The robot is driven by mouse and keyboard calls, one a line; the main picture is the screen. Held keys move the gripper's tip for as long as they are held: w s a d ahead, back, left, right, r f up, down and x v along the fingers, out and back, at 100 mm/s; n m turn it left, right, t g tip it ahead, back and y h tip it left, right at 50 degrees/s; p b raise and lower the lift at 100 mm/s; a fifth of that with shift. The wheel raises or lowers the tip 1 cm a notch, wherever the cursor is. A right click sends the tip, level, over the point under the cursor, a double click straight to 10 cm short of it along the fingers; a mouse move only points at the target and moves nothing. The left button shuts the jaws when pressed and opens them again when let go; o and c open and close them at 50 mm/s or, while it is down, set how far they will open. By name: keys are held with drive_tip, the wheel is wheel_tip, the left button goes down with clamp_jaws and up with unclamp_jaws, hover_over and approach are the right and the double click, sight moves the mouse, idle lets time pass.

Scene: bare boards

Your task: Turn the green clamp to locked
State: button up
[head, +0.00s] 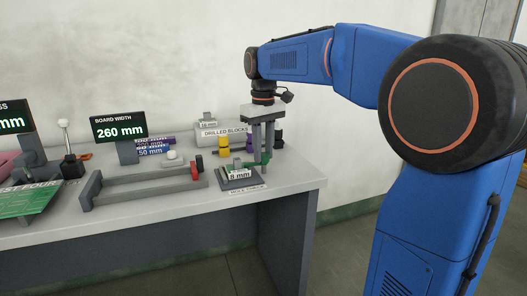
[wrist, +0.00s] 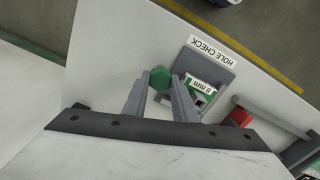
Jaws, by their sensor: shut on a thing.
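The green clamp (wrist: 159,76) shows in the wrist view as a green knob between my fingertips, at the edge of the hole check plate. In the head view a little of the green clamp (head: 265,158) shows low beside my fingers. My gripper (wrist: 159,83) points down and is shut on it; it also shows in the head view (head: 261,152) at the right end of the bench. The fingers hide part of the clamp, and I cannot tell which way it is turned. A green board marked 8 mm (head: 239,175) sits on the grey hole check plate (wrist: 215,60).
A grey width frame with a red block (head: 197,164) stands left of the plate. Behind are the drilled blocks holder (head: 223,132), a yellow block (head: 223,143) and a purple block. The 260 mm display (head: 119,131) stands further left. The bench's right edge is close.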

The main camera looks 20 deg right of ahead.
sight(264, 154)
drive_tip(key=shift+n, duration=1.1)
drive_tip(key=o, duration=1)
drive_tip(key=shift+o, duration=0.2)
drive_tip(key=shift+r, duration=0.15)
wheel_tip(264, 154, up, 17)
drive_tip(key=shift+r, duration=0.1)
